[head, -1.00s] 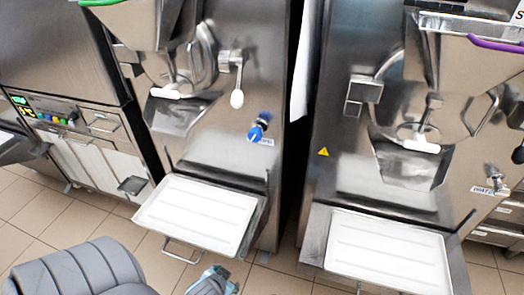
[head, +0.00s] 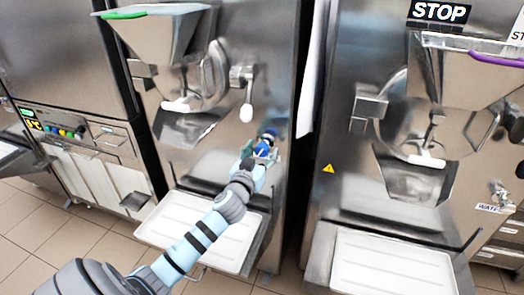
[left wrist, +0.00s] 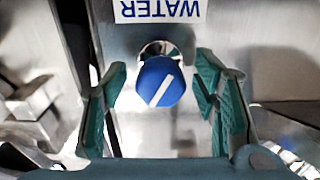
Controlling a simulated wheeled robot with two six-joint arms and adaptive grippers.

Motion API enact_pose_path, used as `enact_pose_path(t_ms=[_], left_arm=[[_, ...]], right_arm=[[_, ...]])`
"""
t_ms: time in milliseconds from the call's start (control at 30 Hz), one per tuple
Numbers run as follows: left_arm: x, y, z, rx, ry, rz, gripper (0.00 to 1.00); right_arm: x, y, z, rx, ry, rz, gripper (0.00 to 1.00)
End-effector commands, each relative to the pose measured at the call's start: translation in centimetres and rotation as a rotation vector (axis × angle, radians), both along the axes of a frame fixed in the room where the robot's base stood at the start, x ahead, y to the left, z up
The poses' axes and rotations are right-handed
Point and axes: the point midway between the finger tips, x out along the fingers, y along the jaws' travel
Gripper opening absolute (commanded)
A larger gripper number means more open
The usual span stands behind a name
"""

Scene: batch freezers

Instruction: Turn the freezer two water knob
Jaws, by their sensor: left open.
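The blue water knob (head: 263,149) is on the front of the left freezer (head: 255,30). In the left wrist view the knob (left wrist: 160,82) has a white diagonal bar and sits below an upside-down WATER label (left wrist: 160,10). My left gripper (head: 262,153) is at the knob. In the left wrist view its open teal fingers (left wrist: 162,95) stand on either side of the knob, with a gap on each side. Another water tap (head: 499,192) shows on the right freezer (head: 350,60). My right gripper is not in view.
A white tray (head: 180,222) stands below the left freezer's spout, under my left arm. A second tray (head: 395,262) is below the right freezer. A white-handled lever (head: 246,112) hangs just above and left of the knob.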

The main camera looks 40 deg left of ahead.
Motion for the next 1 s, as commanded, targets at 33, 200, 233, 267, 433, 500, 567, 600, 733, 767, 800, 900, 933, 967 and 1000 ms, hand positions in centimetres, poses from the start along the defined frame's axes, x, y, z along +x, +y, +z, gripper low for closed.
enact_pose_path(t_ms=[33, 200, 233, 267, 433, 500, 567, 600, 733, 767, 800, 900, 933, 967, 1000], left_arm=[[0.46, 0.15, 0.04, -0.001, -0.001, 0.000, 0.55], [1.01, 0.34, 0.01, 0.001, 0.000, 0.000, 0.55], [1.02, 0.33, 0.00, 0.001, 0.000, -0.001, 0.55], [1.01, 0.33, 0.00, 0.001, 0.000, -0.001, 0.55], [0.98, 0.32, -0.01, 0.001, 0.000, -0.001, 0.42], [0.97, 0.32, -0.01, 0.001, 0.000, -0.001, 0.30], [0.97, 0.33, -0.01, 0.001, 0.000, -0.001, 0.21], [0.96, 0.32, -0.01, 0.001, 0.000, -0.001, 0.14], [0.96, 0.32, -0.01, 0.001, 0.000, -0.001, 0.06], [0.95, 0.32, -0.02, 0.002, 0.001, -0.001, 0.06], [0.95, 0.32, -0.01, 0.004, 0.001, -0.001, 0.06], [0.94, 0.33, -0.01, 0.014, 0.006, 0.000, 0.06], [0.94, 0.33, -0.01, 0.019, 0.008, 0.000, 0.06], [0.94, 0.33, -0.01, 0.026, 0.010, 0.000, 0.06], [0.94, 0.33, 0.00, 0.038, 0.014, 0.000, 0.06]], right_arm=[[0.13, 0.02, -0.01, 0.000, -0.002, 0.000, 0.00], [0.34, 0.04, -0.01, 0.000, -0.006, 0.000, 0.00], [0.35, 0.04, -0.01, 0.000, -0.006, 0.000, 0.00], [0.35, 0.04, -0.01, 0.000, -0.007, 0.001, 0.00], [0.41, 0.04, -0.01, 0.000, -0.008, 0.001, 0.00], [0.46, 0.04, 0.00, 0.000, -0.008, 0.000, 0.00], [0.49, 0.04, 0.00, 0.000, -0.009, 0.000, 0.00], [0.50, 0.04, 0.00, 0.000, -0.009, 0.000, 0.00], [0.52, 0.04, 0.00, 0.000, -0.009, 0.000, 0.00], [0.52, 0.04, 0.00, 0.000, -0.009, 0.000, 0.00], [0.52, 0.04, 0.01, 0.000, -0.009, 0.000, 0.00], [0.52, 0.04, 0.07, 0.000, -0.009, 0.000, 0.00], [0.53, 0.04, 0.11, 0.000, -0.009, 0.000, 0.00], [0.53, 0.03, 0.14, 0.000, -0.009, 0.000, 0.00], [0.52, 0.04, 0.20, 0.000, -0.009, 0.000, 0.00]])
